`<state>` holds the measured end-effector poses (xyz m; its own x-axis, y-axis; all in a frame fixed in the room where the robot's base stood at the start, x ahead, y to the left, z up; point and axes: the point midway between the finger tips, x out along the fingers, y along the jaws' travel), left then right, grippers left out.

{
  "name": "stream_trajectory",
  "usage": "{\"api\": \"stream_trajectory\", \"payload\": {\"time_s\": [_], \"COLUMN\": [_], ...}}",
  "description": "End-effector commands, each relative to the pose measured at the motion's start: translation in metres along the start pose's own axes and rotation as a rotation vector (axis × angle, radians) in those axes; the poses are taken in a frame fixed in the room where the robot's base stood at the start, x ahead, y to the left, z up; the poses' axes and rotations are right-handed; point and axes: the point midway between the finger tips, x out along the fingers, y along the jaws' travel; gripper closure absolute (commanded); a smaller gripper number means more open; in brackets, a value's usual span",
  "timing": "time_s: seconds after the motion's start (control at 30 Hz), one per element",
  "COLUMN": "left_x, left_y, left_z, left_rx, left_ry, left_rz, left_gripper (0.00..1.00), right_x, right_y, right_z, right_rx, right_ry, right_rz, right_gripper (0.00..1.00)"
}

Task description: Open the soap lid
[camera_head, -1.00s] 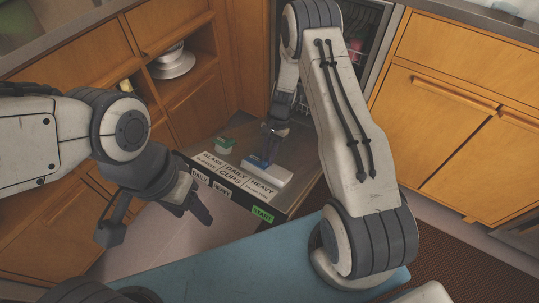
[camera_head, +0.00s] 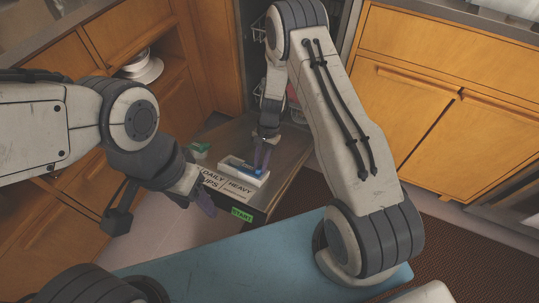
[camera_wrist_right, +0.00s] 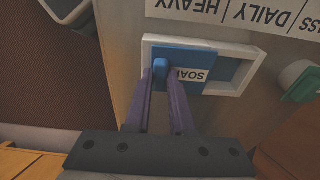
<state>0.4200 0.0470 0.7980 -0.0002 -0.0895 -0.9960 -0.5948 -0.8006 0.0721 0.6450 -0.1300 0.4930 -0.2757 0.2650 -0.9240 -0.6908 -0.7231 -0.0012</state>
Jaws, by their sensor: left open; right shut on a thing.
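The soap lid (camera_head: 238,168) is blue and sits in a white-framed dispenser (camera_head: 252,181) on the lowered dishwasher door. In the right wrist view the lid (camera_wrist_right: 222,72) carries a white SOAP label, and the white frame (camera_wrist_right: 254,72) surrounds it. My right gripper (camera_head: 262,168) reaches down to the dispenser from above. In the wrist view its two purple fingers (camera_wrist_right: 160,80) are closed around a small blue knob (camera_wrist_right: 160,66) at one end of the lid. My left gripper (camera_head: 194,203) is open and empty, near the door's left front edge, apart from the dispenser.
The dishwasher door (camera_head: 281,184) lies lowered, with printed labels and a green START label (camera_head: 242,214) at its front edge. A green-and-white piece (camera_head: 200,150) sits left of the dispenser. Wooden cabinets (camera_head: 449,90) stand on both sides. Plates (camera_head: 143,68) sit on a left shelf.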

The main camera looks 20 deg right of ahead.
Motion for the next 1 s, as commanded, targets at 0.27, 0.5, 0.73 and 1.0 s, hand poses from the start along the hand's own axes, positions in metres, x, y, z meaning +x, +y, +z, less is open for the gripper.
{"api": "stream_trajectory", "payload": {"time_s": [0.27,0.5,0.73,1.0], "left_x": [-0.001,-0.001,-0.001,-0.009], "left_y": [0.0,0.0,0.0,0.001], "left_z": [0.0,0.0,0.0,0.0], "left_rx": [0.0,0.0,0.0,0.0], "left_ry": [0.0,0.0,0.0,0.0], "left_rz": [0.0,0.0,0.0,0.0], "left_gripper": [0.44,0.44,0.44,0.44], "right_x": [0.002,0.003,0.002,-0.028], "right_y": [-0.002,-0.001,-0.001,-0.002], "right_z": [0.005,0.005,0.005,0.005], "right_rx": [-0.015,-0.014,-0.013,-0.013], "right_ry": [0.0,-0.002,-0.001,0.001], "right_rz": [0.007,0.007,0.007,0.004], "right_gripper": [1.0,0.47,0.47,0.47]}}
